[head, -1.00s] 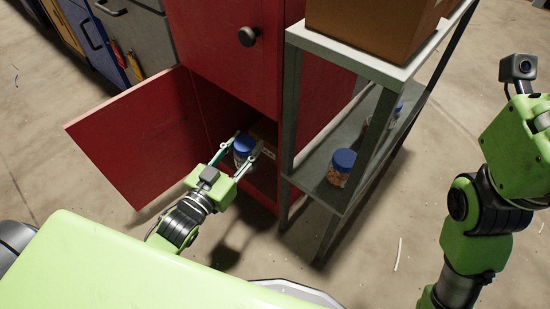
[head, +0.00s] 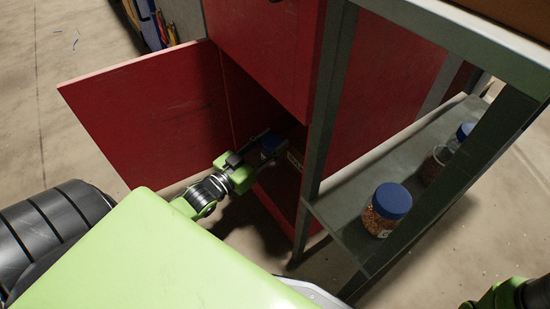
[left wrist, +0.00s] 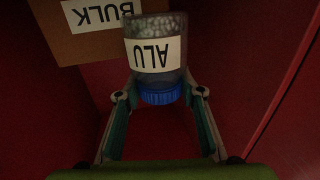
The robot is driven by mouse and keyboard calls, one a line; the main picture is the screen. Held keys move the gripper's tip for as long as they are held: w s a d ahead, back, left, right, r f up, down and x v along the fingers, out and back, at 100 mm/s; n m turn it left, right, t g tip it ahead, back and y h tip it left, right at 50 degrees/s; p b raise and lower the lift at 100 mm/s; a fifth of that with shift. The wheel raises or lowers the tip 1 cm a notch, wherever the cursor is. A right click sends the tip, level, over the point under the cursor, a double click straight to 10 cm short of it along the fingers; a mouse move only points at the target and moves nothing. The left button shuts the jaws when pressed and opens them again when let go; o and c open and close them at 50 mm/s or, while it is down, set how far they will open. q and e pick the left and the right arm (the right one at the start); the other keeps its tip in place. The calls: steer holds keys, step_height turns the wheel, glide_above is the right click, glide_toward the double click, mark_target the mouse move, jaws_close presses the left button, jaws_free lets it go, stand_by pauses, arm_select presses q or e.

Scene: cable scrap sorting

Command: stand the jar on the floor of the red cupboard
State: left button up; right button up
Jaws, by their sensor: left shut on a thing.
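The jar, with a blue lid (head: 271,142) and a white ALU label (left wrist: 154,55), is in the lower compartment of the red cupboard (head: 262,50). My left gripper (head: 265,148) reaches in through the open doorway and is shut on the jar, with one finger on each side near the lid in the left wrist view. The jar's contents look grey and lumpy. Shadow hides the jar's base in the head view, so I cannot tell whether it touches the cupboard floor. My right gripper is out of view.
The red door (head: 150,112) stands open at left. A brown box labelled BULK (left wrist: 75,38) is beside the jar inside. A grey shelf rack (head: 345,215) at right holds a blue-lidded jar (head: 386,210) and another behind it (head: 436,163).

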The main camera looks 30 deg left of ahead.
arm_select(q)
steer(key=shift+f+b, duration=1.6)
steer(key=shift+f, duration=0.55)
steer(key=shift+r, duration=0.1)
steer(key=o, duration=1.2)
steer(key=shift+f, duration=0.2)
steer(key=shift+c, duration=0.2)
